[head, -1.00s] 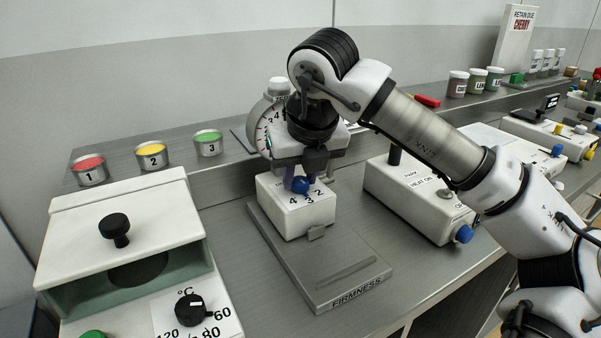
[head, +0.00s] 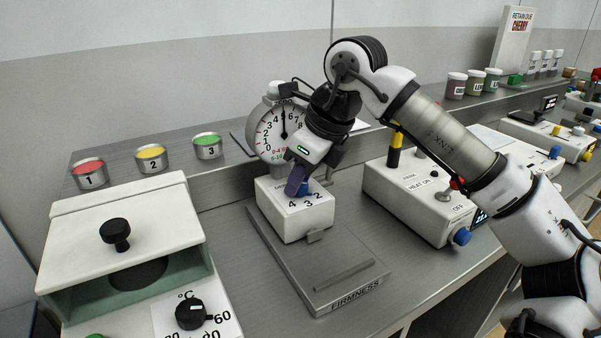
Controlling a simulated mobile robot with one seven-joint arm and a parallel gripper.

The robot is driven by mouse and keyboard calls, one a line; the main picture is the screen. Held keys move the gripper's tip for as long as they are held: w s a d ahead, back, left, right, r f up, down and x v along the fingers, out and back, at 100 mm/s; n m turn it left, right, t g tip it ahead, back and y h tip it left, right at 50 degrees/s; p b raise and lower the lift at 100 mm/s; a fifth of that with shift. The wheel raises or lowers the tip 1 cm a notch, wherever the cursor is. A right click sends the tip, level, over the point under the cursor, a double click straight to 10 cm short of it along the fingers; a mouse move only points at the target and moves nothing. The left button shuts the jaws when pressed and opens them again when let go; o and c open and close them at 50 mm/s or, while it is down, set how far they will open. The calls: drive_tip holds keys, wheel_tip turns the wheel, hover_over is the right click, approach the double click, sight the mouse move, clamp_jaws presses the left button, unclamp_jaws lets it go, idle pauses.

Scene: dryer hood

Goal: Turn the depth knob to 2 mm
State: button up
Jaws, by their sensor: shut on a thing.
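The blue depth knob (head: 303,189) sits on top of the white firmness tester box (head: 296,218), above the printed numbers 4, 3 and 2. My gripper (head: 297,186) is at the knob from above, tilted, with its fingers shut on it. The fingers hide much of the knob, and I cannot tell which number it points to. The round dial gauge (head: 272,132) stands behind the box, its needle pointing nearly straight up. The grey base plate labelled FIRMNESS (head: 345,278) reaches toward the front.
A white oven-like unit (head: 125,225) with black knobs stands at the left. Red (head: 90,172), yellow (head: 152,157) and green (head: 208,145) tins line the back ledge. A HEAT ON box (head: 415,205) stands close on the right.

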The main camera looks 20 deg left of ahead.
drive_tip(key=shift+n, duration=0.5)
drive_tip(key=o, duration=1)
drive_tip(key=shift+c, duration=0.2)
